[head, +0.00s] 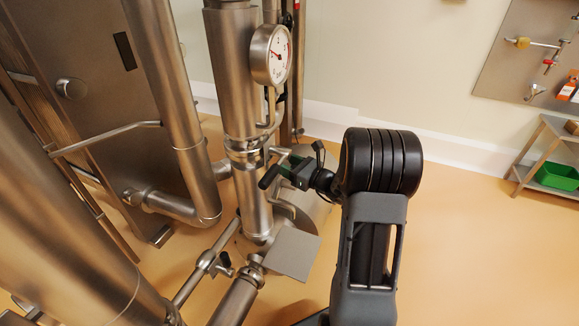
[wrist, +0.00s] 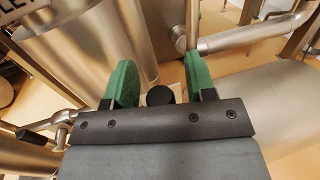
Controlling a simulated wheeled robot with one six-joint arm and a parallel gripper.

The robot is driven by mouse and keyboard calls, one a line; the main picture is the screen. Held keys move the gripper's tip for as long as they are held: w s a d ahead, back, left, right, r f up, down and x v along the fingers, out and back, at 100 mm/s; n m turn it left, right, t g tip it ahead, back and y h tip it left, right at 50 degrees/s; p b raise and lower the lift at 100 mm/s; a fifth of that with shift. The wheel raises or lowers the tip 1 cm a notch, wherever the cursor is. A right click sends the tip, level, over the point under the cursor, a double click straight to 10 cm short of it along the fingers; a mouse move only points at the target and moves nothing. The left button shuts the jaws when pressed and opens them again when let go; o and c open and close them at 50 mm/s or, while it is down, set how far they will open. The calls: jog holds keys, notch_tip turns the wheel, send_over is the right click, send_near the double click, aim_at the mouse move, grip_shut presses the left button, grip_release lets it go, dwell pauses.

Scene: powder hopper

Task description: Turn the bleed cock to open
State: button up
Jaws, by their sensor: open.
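My gripper (head: 290,167) is in the middle of the head view, beside the upright steel pipe and below the gauge. Its two green fingers (wrist: 159,83) stand apart in the wrist view. A black rounded handle end (wrist: 160,95) shows between them, with gaps on both sides. In the head view a black handle (head: 269,178) sticks out at the gripper's left; it looks like the same part, perhaps the bleed cock's lever. The cock's body is hidden, so I cannot tell its setting. A second black-gripped lever (wrist: 36,138) is at the wrist view's left.
A round pressure gauge (head: 271,54) is on the upright pipe (head: 231,75) above my gripper. A flat grey plate (head: 290,253) and a small valve (head: 222,265) are below. Large steel pipes crowd the left. The floor at the right is clear, up to a shelf with a green bin (head: 558,177).

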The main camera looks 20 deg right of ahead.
jog(key=shift+c, duration=0.3)
grip_shut()
dwell(0.3)
